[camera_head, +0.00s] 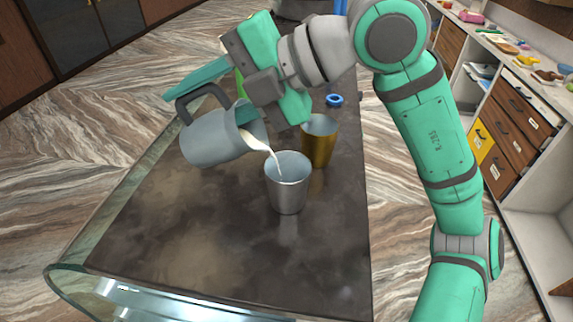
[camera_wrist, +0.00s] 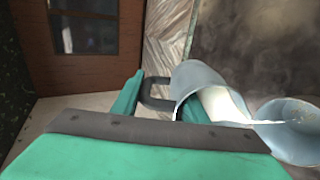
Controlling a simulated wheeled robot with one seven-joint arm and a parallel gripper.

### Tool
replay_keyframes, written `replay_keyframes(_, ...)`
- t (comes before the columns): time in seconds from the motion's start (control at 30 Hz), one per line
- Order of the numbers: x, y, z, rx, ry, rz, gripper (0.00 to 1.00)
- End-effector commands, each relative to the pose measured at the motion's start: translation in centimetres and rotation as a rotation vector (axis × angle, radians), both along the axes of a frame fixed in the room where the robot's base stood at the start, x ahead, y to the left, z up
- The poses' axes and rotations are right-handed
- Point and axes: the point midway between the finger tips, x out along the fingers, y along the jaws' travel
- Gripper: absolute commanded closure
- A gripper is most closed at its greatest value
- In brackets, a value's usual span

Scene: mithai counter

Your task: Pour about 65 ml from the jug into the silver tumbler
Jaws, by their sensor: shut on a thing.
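The grey-blue jug (camera_head: 208,140) is tilted to the right above the counter, with white liquid at its mouth. A thin white stream (camera_head: 272,158) runs from its lip into the silver tumbler (camera_head: 288,190), which stands upright on the dark counter. The level inside the tumbler cannot be made out. My gripper (camera_head: 215,88) is shut on the jug by its dark handle; the hold is partly hidden. In the wrist view the jug (camera_wrist: 195,78) is tilted, with white liquid inside, beside the silver tumbler (camera_wrist: 290,142).
A gold tumbler (camera_head: 320,145) stands just behind and right of the silver one. A small blue ring-shaped thing (camera_head: 334,100) and a green thing (camera_head: 240,83), partly hidden, are farther back. The counter's front left (camera_head: 170,230) is clear. A glass edge borders the counter.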

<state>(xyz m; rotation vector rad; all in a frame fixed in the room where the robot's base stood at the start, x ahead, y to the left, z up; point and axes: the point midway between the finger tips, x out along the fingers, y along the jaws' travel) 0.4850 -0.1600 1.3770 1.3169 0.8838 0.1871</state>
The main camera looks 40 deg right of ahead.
Motion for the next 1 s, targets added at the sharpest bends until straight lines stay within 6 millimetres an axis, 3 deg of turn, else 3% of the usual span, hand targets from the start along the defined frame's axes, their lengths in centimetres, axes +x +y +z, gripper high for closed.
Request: replay_keyframes(1.0,-0.23,-0.24,0.52,0.035,-0.04,-0.001,0.99)
